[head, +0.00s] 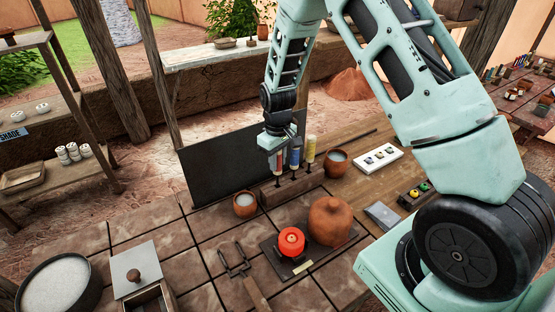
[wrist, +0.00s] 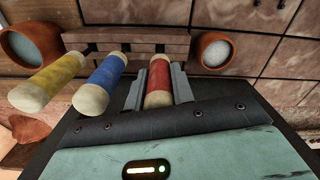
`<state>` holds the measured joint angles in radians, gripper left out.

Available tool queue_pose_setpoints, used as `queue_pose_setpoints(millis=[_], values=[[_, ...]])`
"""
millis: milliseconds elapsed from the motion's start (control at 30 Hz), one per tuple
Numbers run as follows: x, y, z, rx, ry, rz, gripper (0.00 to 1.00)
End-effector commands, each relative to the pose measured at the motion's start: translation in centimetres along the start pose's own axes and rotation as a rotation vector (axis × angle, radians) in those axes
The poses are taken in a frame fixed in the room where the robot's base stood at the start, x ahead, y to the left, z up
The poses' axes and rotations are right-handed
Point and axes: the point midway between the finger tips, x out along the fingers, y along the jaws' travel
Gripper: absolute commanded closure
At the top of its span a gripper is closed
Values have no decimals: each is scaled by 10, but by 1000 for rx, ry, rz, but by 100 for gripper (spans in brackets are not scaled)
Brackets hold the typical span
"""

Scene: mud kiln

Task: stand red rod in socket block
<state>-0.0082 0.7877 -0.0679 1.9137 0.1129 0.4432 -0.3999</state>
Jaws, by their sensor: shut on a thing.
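The red rod (wrist: 158,82) has pale ends and stands roughly upright between the two fingers of my gripper (wrist: 159,92), which is shut on it. In the head view the red rod (head: 277,165) shows below my gripper (head: 277,148), at the left end of the brown socket block (head: 294,190). The block also shows at the top of the wrist view (wrist: 135,42). The red rod's lower end is at or just over the block; I cannot tell whether it is inside a socket. A blue rod (wrist: 100,84) and a yellow rod (wrist: 48,82) stand at the block beside it.
Clay cups stand at the block's left (head: 245,205) and right (head: 337,161). A dark upright panel (head: 225,165) is behind. In front are a lidded clay pot (head: 330,222), a red round object (head: 291,241) and tongs (head: 236,262). A white tray (head: 378,157) lies right.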

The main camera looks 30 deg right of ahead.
Motion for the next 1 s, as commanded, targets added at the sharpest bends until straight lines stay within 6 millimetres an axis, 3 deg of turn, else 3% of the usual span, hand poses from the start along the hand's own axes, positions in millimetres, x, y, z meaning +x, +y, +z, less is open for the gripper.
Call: queue_pose_setpoints(millis=[200, 233, 300, 667, 833, 1000], values=[[0, 0, 0, 0, 0, 0, 100], [0, 0, 0, 0, 0, 0, 68], [0, 0, 0, 0, 0, 0, 51], [-4, 0, 0, 0, 1, 0, 51], [-27, 0, -1, -2, 6, 2, 51], [-66, 0, -2, 0, 7, 2, 51]])
